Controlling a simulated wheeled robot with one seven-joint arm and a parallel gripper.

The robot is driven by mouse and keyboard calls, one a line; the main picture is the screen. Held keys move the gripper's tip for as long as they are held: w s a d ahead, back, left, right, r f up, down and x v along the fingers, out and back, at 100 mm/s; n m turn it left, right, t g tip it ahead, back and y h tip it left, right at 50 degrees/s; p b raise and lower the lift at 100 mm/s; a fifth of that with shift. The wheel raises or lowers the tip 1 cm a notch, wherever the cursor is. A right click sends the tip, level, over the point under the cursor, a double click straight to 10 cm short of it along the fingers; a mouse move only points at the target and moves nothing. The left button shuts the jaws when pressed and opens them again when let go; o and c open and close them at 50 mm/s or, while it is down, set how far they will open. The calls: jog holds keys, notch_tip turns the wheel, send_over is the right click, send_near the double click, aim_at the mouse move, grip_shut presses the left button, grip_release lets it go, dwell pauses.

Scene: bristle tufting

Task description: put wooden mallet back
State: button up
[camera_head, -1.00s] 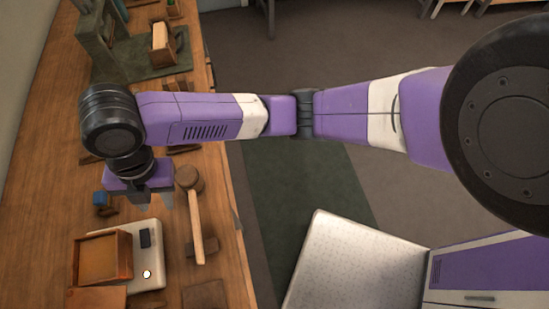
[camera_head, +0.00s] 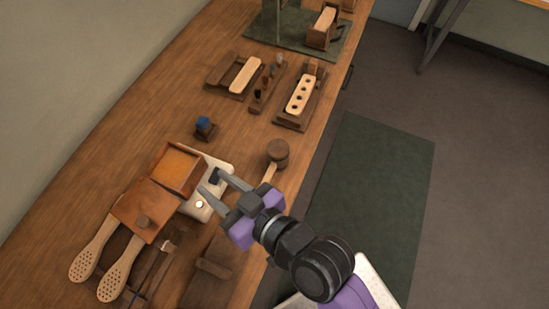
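The wooden mallet (camera_head: 278,153) is near the right edge of the bench, with its dark round head at the far end. Its pale handle runs toward the lower left and passes behind my gripper, which hides the rest of it. My gripper (camera_head: 211,183) is open, with its two grey fingers apart and nothing visible between them. The fingertips point left, over the white box with a light on it, and lie to the left of the mallet head. I cannot tell how high the gripper is above the bench.
Two perforated paddles (camera_head: 96,248) and a dark wooden block (camera_head: 207,272) are in front. A blue-topped block (camera_head: 205,126) and brush jigs (camera_head: 300,96) stand farther back.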

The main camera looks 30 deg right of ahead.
jog(key=s+d+r+m+t+h, duration=0.1)
jog(key=s+d+h, duration=0.4)
jog(key=s+d, duration=1.3)
jog(key=s+r+m, duration=0.1)
jog(key=s, duration=0.2)
jog(key=shift+r, duration=0.15)
